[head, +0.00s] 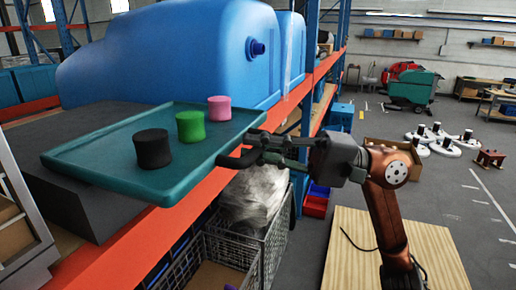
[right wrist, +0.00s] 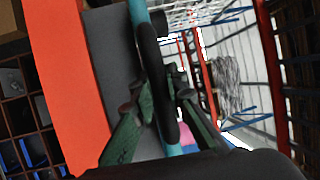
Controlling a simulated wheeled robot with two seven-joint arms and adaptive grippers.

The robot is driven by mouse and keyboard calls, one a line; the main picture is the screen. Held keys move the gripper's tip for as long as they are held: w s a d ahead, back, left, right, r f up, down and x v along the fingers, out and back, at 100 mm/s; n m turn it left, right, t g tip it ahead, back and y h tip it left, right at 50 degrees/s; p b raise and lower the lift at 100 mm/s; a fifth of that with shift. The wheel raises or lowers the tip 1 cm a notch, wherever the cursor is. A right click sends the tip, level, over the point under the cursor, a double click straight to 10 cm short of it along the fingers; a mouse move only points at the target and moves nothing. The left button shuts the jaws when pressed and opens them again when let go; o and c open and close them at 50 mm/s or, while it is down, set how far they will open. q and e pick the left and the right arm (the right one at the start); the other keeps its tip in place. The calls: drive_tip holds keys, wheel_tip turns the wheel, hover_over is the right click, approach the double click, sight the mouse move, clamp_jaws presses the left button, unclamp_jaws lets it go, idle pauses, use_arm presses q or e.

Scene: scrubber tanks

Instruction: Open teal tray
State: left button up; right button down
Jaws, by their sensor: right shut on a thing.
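The teal tray (head: 100,150) sits on a dark grey block (head: 50,125) on the orange-beamed shelf, with its front edge toward me. A black (head: 153,149), a green (head: 190,127) and a pink cylinder (head: 219,109) stand upright on it in a row. A black handle (head: 235,161) is at the tray's right end. My right gripper (head: 262,149) is shut on this handle. In the right wrist view, the dark handle (right wrist: 152,50) runs between the green fingers, next to the teal rim (right wrist: 138,12). My left gripper is not in view.
A large blue tank (head: 165,55) stands behind the tray. Wire baskets (head: 235,248) are below the shelf. An open cardboard box (head: 390,153) and a green floor machine (head: 413,88) stand on the grey floor, which has free room at right.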

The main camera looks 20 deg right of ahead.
drive_tip(key=c, duration=2)
unclamp_jaws()
drive_tip(key=shift+o, duration=0.6)
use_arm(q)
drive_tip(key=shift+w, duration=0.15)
use_arm(e)
drive_tip(key=v, duration=1.2)
drive_tip(key=shift+a, duration=0.15)
